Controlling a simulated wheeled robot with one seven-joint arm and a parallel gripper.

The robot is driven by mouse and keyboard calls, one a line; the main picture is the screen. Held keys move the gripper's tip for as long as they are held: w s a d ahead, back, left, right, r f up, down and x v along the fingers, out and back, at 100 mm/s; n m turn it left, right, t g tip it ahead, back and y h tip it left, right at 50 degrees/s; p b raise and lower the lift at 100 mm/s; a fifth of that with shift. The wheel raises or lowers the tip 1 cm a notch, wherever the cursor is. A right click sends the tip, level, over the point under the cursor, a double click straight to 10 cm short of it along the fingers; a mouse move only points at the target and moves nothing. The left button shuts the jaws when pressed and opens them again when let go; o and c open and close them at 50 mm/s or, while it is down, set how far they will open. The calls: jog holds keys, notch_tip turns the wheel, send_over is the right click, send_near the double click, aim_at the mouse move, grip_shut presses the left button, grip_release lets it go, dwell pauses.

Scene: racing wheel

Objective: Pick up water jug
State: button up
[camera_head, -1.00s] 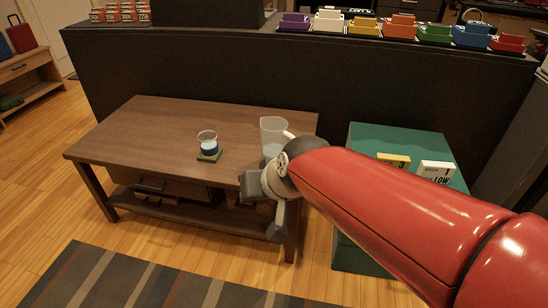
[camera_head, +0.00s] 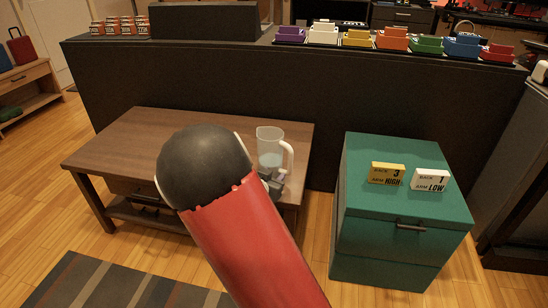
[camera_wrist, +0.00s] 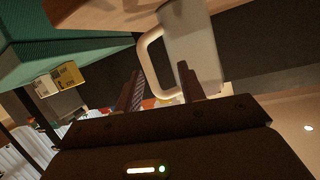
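The clear water jug (camera_head: 270,146) stands upright near the right end of the brown wooden table, its pale handle toward the right.
The brown table (camera_head: 125,135) holds the jug. A green cabinet (camera_head: 400,225) to its right carries a yellow sign (camera_head: 387,173) and a white sign (camera_head: 430,180). A dark counter (camera_head: 350,95) behind holds several colored bins. A striped rug (camera_head: 110,285) lies in front.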

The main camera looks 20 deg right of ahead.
aim_at(289, 158)
jog(key=shift+d+h, duration=0.5)
jog(key=shift+h, duration=0.5)
jog(key=w+d, duration=0.1)
jog(key=d, duration=0.1)
jog(key=w+d+r+h, duration=0.1)
jog(key=w+d, duration=0.1)
jog(key=w+d+h, duration=0.1)
jog(key=d, duration=0.2)
jog(key=shift+w+r+m, duration=0.15)
jog(key=shift+r+m, duration=0.15)
jog(key=shift+r, duration=0.1)
grip_shut()
